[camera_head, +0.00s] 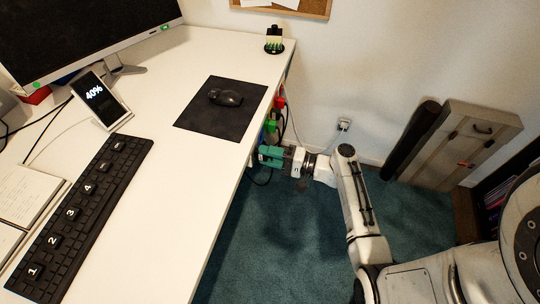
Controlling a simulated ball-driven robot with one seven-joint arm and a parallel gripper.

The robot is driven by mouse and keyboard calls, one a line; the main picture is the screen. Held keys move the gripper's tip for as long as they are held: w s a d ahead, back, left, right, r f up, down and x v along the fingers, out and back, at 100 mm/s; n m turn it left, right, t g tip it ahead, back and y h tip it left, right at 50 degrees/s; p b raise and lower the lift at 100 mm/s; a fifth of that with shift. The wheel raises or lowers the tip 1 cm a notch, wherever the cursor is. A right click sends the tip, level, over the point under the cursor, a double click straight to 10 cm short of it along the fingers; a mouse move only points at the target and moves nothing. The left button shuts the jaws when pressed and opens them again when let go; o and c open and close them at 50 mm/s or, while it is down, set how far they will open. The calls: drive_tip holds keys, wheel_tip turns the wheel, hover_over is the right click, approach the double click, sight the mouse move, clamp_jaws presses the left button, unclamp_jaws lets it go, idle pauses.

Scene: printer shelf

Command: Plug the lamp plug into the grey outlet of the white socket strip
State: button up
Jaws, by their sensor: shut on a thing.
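My gripper (266,156), with green fingers, is low beside the right edge of the desk, above the carpet. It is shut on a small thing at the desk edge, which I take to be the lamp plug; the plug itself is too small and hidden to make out. A dark cord (263,182) loops just below the fingers.
The white desk (190,125) holds a mouse on a dark pad (215,125), a keyboard (80,215), a phone on a stand (97,98) and a monitor (80,30). A wall outlet (344,124) is behind my arm. A wooden case (455,140) leans at right. Carpet (275,235) is clear below.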

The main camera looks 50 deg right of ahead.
drive_tip(key=shift+w+a, duration=0.1)
drive_tip(key=shift+w, duration=0.25)
drive_tip(key=o, duration=1.1)
drive_tip(key=shift+s, duration=0.15)
drive_tip(key=v, duration=1)
drive_tip(key=shift+s+b, duration=0.3)
